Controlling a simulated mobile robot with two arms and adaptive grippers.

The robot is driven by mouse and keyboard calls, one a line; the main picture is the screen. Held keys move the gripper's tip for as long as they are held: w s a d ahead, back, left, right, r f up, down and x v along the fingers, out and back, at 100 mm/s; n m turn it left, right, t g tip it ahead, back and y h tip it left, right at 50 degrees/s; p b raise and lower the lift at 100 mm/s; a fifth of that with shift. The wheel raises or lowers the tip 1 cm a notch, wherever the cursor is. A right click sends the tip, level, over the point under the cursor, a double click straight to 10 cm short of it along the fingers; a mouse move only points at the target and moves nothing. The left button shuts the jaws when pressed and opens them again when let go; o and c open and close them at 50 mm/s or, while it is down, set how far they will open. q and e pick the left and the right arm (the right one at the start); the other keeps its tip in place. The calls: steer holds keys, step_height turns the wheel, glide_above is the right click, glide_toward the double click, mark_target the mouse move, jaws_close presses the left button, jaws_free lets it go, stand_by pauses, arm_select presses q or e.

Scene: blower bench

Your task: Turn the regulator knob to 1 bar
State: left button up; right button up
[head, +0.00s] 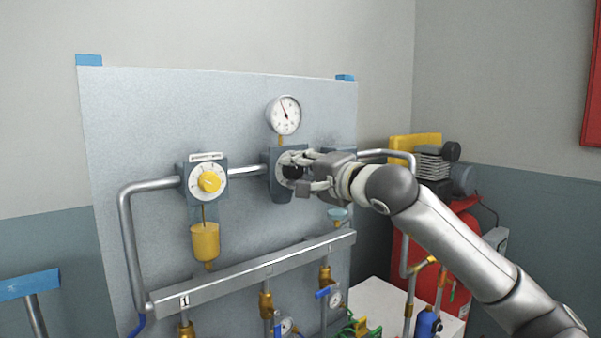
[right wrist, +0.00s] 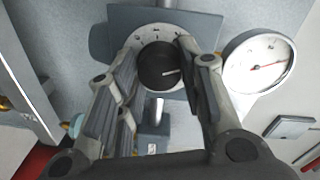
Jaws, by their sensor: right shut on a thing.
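The black regulator knob (head: 292,171) sits on a white dial on a grey block in the middle of the panel. In the right wrist view the knob (right wrist: 160,66) shows a white pointer line, with scale marks on the dial (right wrist: 145,33) around it. My right gripper (head: 297,172) is at the knob, its fingers on either side of it; the right wrist view shows the gripper (right wrist: 158,75) closed on it. A round white gauge (head: 284,115) with a needle stands above the regulator; it also shows in the right wrist view (right wrist: 258,64). The left gripper is out of view.
A yellow knob (head: 210,182) on another dial is at the left of the panel, with a yellow bowl (head: 205,242) below. Pipes and a grey manifold bar (head: 250,273) run across the panel. A red compressor (head: 408,255) stands at right.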

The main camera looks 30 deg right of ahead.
steer(key=n, duration=0.5)
steer(key=shift+a+f+n, duration=0.1)
steer(key=shift+f+n, duration=0.05)
steer(key=shift+n, duration=0.15)
steer(key=n, duration=0.5)
steer(key=shift+f+h, duration=0.1)
steer(key=shift+h, duration=0.2)
steer(key=shift+n+t, duration=0.3)
steer(key=o, duration=1)
steer(key=shift+o, duration=0.2)
steer(key=shift+s, duration=0.25)
steer(key=s, duration=1.1)
steer(key=shift+s, duration=0.25)
